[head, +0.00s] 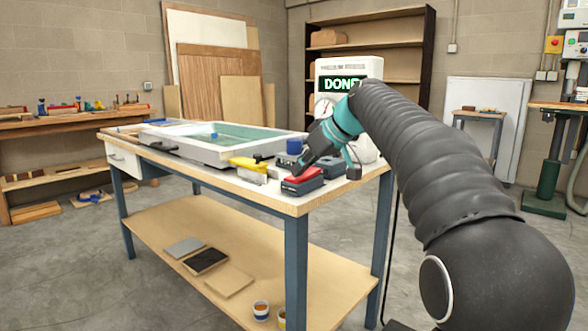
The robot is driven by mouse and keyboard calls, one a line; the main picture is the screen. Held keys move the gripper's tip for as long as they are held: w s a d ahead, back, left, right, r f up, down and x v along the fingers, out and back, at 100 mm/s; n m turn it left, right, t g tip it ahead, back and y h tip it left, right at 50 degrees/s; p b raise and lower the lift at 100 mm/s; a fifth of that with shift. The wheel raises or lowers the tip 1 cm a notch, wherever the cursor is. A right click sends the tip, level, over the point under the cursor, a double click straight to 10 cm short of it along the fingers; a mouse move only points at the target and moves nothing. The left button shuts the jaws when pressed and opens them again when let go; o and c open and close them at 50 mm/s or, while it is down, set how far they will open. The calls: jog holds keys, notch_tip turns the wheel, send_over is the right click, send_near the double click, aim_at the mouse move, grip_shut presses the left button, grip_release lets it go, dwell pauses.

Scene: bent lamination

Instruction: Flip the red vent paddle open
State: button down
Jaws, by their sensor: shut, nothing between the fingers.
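The red vent paddle (302,175) lies on top of a dark grey box near the front right corner of the workbench (262,198). It looks about flat, but its exact tilt is too small to tell. My gripper (303,165) comes down from the upper right, shut and empty, with its fingertips right at or just above the paddle. I cannot tell whether they touch it. The gripper hides part of the paddle and what lies behind it.
A white framed tray (208,153) fills the bench's middle and left. A yellow-handled tool (248,164) and a blue cylinder (294,146) stand near the paddle. A white machine with a gauge and a display reading "DONE" (343,84) is behind my gripper.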

jog(key=shift+a+r+p, duration=0.1)
jog(key=shift+r+p, duration=0.7)
jog(key=shift+r, duration=0.1)
jog(key=shift+r+p, duration=0.3)
jog(key=r+p, duration=0.3)
jog(key=shift+s+a+r, duration=0.15)
jog(key=shift+s+r, duration=0.1)
jog(key=shift+r, duration=0.1)
jog(key=s+v, duration=0.1)
jog(key=v, duration=0.8)
jog(key=shift+s+a, duration=0.25)
jog(key=shift+s, duration=0.05)
